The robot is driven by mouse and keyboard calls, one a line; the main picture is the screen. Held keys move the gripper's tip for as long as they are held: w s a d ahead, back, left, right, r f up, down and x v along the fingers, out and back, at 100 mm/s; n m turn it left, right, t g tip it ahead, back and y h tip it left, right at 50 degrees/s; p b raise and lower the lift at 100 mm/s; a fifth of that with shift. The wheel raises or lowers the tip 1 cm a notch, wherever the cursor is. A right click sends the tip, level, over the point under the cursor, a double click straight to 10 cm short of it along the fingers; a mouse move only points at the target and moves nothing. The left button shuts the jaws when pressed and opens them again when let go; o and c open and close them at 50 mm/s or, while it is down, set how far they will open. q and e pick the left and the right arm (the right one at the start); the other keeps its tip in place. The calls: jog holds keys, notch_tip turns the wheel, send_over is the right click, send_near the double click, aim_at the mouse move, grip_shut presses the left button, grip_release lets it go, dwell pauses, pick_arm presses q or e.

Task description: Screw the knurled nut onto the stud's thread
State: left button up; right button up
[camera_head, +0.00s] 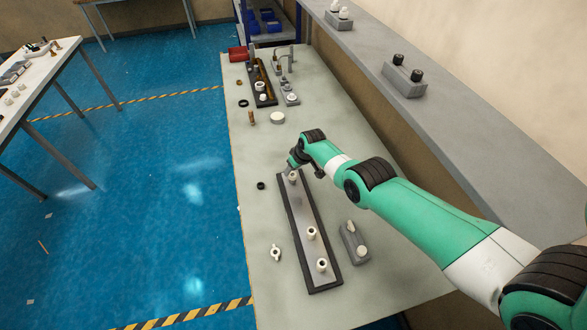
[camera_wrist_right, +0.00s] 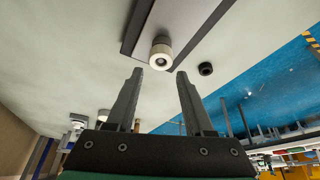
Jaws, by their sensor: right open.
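My right gripper (camera_head: 294,164) is open and empty over the far end of a long grey fixture with a dark border (camera_head: 315,235). In the right wrist view the two fingers (camera_wrist_right: 160,74) stand apart, with a pale round piece (camera_wrist_right: 161,54) just beyond the gap between their tips. That piece stands at the fixture's end and has a dark centre; I cannot tell whether it is the knurled nut or part of the stud. In the head view it shows small by the gripper (camera_head: 293,176). Two more pale round pieces (camera_head: 311,233) stand near the fixture's near end. My left gripper is not in view.
A black ring (camera_head: 261,186) lies left of the fixture, also in the right wrist view (camera_wrist_right: 205,69). A pale winged piece (camera_head: 276,253) lies left and a grey block (camera_head: 354,243) stands right. A second fixture (camera_head: 262,84) is farther back. The table's middle is mostly clear.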

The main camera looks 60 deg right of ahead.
jog(key=shift+f+b, duration=1.3)
jog(key=shift+f, duration=0.15)
grip_shut()
jog(key=shift+r, duration=0.1)
